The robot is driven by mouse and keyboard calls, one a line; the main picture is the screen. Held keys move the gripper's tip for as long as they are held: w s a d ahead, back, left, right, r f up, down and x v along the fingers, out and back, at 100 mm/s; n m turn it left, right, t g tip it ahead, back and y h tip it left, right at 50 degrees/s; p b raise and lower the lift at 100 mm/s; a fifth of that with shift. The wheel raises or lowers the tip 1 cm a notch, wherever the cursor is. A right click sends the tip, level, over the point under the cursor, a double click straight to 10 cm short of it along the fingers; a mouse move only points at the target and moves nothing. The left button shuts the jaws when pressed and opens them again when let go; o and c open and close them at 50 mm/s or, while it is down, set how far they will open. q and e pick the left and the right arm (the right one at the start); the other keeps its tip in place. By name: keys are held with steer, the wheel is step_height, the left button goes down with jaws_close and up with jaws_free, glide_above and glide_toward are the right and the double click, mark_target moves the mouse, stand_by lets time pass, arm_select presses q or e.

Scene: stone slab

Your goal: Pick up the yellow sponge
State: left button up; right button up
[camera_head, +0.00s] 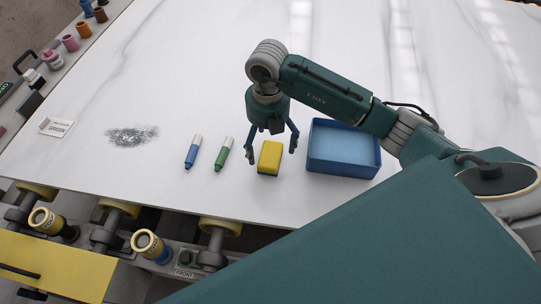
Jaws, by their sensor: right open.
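The yellow sponge (269,158) lies on the white stone slab (200,85), near its front edge. It is a small yellow block with a darker strip along its front base. My right gripper (271,154) is open, pointing down, with one finger to the left of the sponge and the other to its right. The fingers look apart from the sponge; their exact height above the slab is hard to tell. My left gripper is not in the picture.
A blue tray (341,171) stands close to the right of the sponge. A green marker (223,154) and a blue marker (193,152) lie to its left. Further left are a dark smudge (131,136) and a small white card (56,127). The slab behind is clear.

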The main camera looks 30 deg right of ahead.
mark_target(266, 153)
steer(key=shift+w+a+f+p, duration=0.15)
steer(key=shift+f+p, duration=0.2)
steer(key=shift+f, duration=0.85)
steer(key=shift+a+f+p, duration=0.1)
steer(key=shift+f+p, duration=0.2)
steer(key=shift+f, duration=0.85)
steer(key=c, duration=1.1)
